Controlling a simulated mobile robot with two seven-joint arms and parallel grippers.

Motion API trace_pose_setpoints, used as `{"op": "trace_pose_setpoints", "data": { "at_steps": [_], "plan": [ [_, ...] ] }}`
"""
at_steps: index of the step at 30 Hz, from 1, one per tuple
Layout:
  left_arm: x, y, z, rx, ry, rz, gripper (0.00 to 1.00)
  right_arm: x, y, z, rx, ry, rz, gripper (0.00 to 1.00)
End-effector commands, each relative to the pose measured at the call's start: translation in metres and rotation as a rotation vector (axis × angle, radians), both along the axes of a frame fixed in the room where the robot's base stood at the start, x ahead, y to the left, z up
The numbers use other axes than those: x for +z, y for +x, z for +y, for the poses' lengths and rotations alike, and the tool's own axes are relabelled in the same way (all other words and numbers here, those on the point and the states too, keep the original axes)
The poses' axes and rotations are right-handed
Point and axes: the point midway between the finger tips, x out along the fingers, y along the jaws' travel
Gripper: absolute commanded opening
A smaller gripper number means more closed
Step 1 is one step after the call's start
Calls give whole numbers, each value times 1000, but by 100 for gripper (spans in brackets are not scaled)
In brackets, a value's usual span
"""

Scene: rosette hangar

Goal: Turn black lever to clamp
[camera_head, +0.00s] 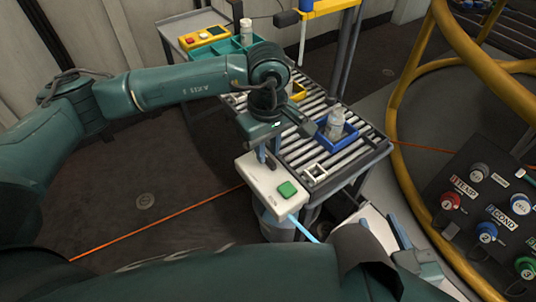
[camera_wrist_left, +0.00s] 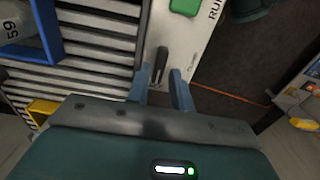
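The black lever (camera_wrist_left: 161,62) stands out from a white control box (camera_wrist_left: 182,50) that carries a green button (camera_wrist_left: 184,6). In the head view the white box (camera_head: 262,190) sits at the conveyor's near corner, its green button (camera_head: 287,189) facing up. My left gripper (camera_head: 267,153) is over the far end of the box and hides most of the lever there. In the left wrist view its fingers (camera_wrist_left: 161,75) are open, one on each side of the lever's lower end, with gaps visible. My right gripper (camera_head: 398,230) is at the lower right, away from the box; its opening is unclear.
A yellow tubular rail (camera_head: 398,165) and a panel of coloured knobs (camera_head: 490,200) stand at right. An orange line (camera_head: 150,222) crosses the floor.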

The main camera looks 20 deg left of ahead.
Motion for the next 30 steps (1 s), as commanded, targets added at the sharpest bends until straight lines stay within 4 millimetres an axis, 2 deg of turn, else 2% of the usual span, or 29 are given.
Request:
{"op": "trace_pose_setpoints", "data": {
  "at_steps": [1, 5, 14, 23, 30],
  "plan": [
    [-8, 0, 0, 1, 0, 1, 22, -1, 0, 0, 1, 0, -8, 36],
    [-16, 0, 0, 0, -1, -1, 22, 0, 0, 1, 2, 3, -23, 36],
    [-19, 0, -1, 0, -1, 0, 22, 1, 0, 1, 4, 4, -28, 36],
    [-18, 0, -1, 0, -1, 0, 0, 1, 1, 1, 6, 1, -29, 36],
    [-18, 0, 0, 3, -1, 0, 0, 1, 1, 1, 6, 1, -30, 36]
  ]
}}
